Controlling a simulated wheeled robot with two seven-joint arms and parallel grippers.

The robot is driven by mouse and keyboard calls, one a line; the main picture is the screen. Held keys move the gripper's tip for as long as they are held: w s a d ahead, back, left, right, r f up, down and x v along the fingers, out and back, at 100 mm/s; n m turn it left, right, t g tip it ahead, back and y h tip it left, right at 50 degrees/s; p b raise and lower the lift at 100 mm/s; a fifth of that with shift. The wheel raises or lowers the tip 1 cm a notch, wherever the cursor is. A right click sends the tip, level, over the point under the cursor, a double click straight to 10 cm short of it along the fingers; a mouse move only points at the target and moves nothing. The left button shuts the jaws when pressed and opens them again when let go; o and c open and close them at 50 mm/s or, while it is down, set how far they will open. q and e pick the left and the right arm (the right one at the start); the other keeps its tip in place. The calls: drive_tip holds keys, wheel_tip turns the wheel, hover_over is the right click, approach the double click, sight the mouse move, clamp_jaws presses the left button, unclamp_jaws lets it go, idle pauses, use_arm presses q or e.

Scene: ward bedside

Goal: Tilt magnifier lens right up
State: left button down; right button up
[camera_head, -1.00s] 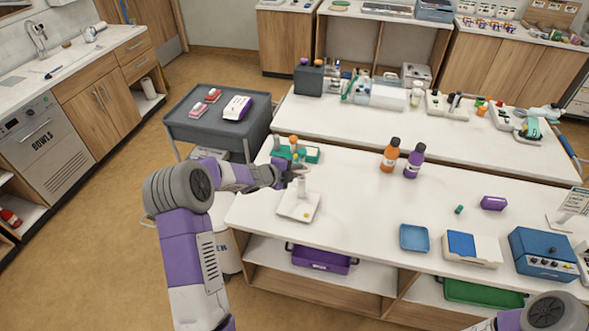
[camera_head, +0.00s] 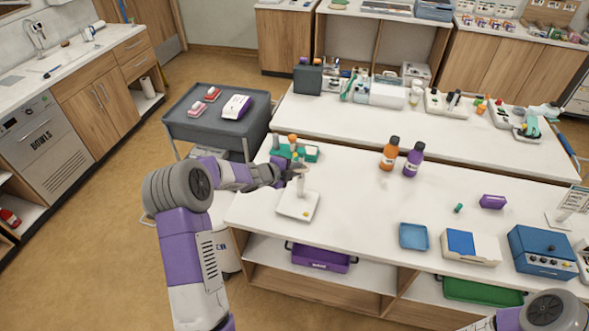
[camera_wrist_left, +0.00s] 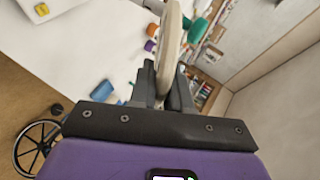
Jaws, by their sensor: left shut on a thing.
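The magnifier stands on the near white table, with a square white base (camera_head: 297,205) and a short upright post. Its pale lens rim (camera_wrist_left: 170,40) shows nearly edge-on in the left wrist view, running up from between the fingers. My left gripper (camera_head: 294,172) is at the top of the post and is shut on the rim; in the left wrist view the dark fingers (camera_wrist_left: 163,88) press it from both sides. The lens face cannot be made out in the head view. Part of my right arm (camera_head: 548,315) shows at the lower right; its gripper is out of view.
A green tray (camera_head: 312,154) with small items sits just behind the magnifier. Orange (camera_head: 390,155) and purple (camera_head: 412,162) bottles stand farther right. A blue tray (camera_head: 413,236) and a blue box (camera_head: 543,252) are at the front right. The table right of the magnifier is clear.

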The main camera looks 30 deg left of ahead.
use_arm(q)
drive_tip(key=shift+r, duration=0.1)
drive_tip(key=c, duration=1.2)
unclamp_jaws()
drive_tip(key=shift+o, duration=0.2)
drive_tip(key=v, duration=0.7)
drive_tip(key=shift+s, duration=0.25)
drive_tip(key=shift+r, duration=0.1)
